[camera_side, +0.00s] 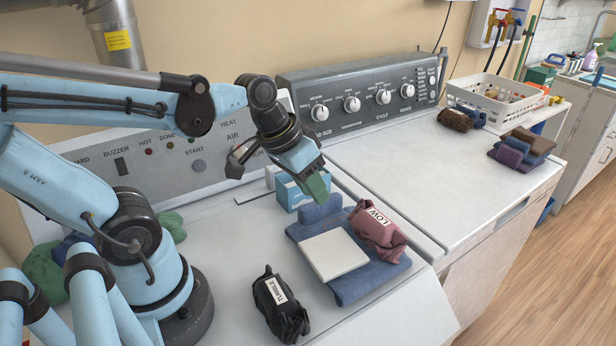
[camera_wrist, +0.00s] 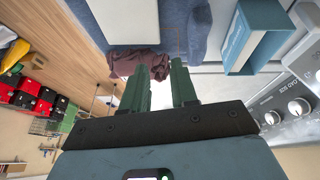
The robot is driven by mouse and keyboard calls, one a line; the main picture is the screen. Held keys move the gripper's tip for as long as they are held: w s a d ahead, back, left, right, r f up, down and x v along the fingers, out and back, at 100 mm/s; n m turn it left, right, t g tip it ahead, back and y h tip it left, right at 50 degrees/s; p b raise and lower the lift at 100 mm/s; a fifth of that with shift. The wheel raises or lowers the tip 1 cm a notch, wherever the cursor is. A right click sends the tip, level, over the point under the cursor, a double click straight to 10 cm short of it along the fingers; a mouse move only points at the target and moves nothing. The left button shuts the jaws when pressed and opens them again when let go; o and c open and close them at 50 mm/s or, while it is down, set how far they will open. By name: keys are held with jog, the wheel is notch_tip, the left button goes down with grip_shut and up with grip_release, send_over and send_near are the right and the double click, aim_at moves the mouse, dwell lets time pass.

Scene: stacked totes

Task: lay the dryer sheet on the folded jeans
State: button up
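The folded jeans (camera_side: 372,275) are a blue stack on the front of the left machine's white top. They also show in the wrist view (camera_wrist: 195,28). The dryer sheet (camera_side: 334,255), a flat white square, lies on top of the jeans; part of it shows in the wrist view (camera_wrist: 130,20). My gripper (camera_side: 316,186) is above and behind the jeans, close to a light-blue box (camera_side: 287,192). In the wrist view its green fingers (camera_wrist: 160,88) stand apart with nothing between them. The sheet is clear of the fingers.
A maroon cloth bundle labelled LOW (camera_side: 378,232) touches the jeans' right side. A black bundle labelled TUMBLE (camera_side: 280,305) lies to their left. Green cloth (camera_side: 44,272) lies at far left. The right machine holds folded cloths (camera_side: 522,150) and a white basket (camera_side: 490,98); its middle is clear.

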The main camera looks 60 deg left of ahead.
jog(key=shift+w+r+m+t+y, duration=0.1)
jog(key=shift+r+m+t+y, duration=0.35)
jog(key=shift+t, duration=0.75)
jog(key=shift+r, duration=0.1)
dwell(0.4)
